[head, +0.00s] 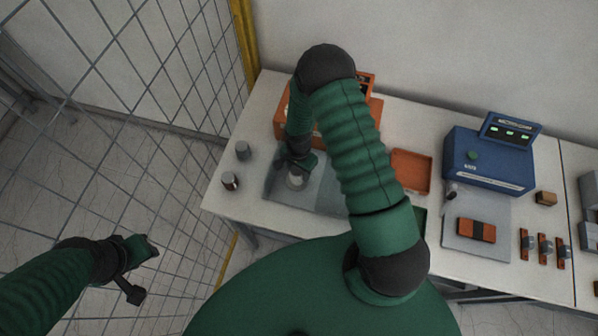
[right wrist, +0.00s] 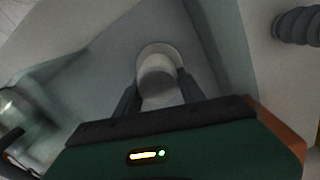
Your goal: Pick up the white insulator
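The white insulator (head: 296,182) stands on the grey mat (head: 330,187) at the left part of the table. In the right wrist view it is a pale round piece (right wrist: 160,82) with a grey end, between the two dark fingers. My right gripper (head: 297,168) is over the insulator in the head view and hides part of it. Its fingers (right wrist: 160,98) lie close along both sides of the insulator; whether they press on it is unclear. My left gripper (head: 146,258) hangs over the floor at left, away from the table, with its finger gap unclear.
Two small metal cylinders (head: 230,181) (head: 243,150) stand left of the mat. An orange box (head: 281,122) is behind my right arm. An orange tray (head: 411,170) and a blue device (head: 487,160) are to the right. A wire fence (head: 150,60) runs along the left.

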